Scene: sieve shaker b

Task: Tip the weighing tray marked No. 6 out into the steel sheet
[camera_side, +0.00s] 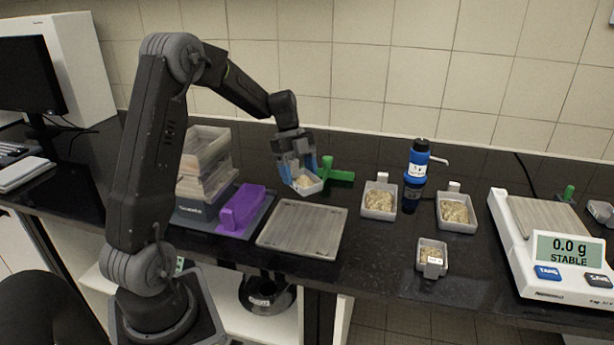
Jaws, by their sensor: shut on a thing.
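My gripper (304,170) has blue fingertips and is shut on a small white weighing tray (309,190) holding pale granular material. The tray is held above the back right part of the steel sheet and looks slightly tilted, with material still showing in it. No number can be read on it from here. The steel sheet (302,231) is a flat grey plate on the black bench, and its visible surface looks bare. Part of the held tray is hidden by the gripper.
Similar filled trays stand to the right: one (380,213), another (457,225) and a nearer one (432,268). A blue bottle (413,185) stands between the back two. A green object (338,175) is close behind the held tray. A purple object (240,208), sieve stack (203,165) and balance (560,285) flank the area.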

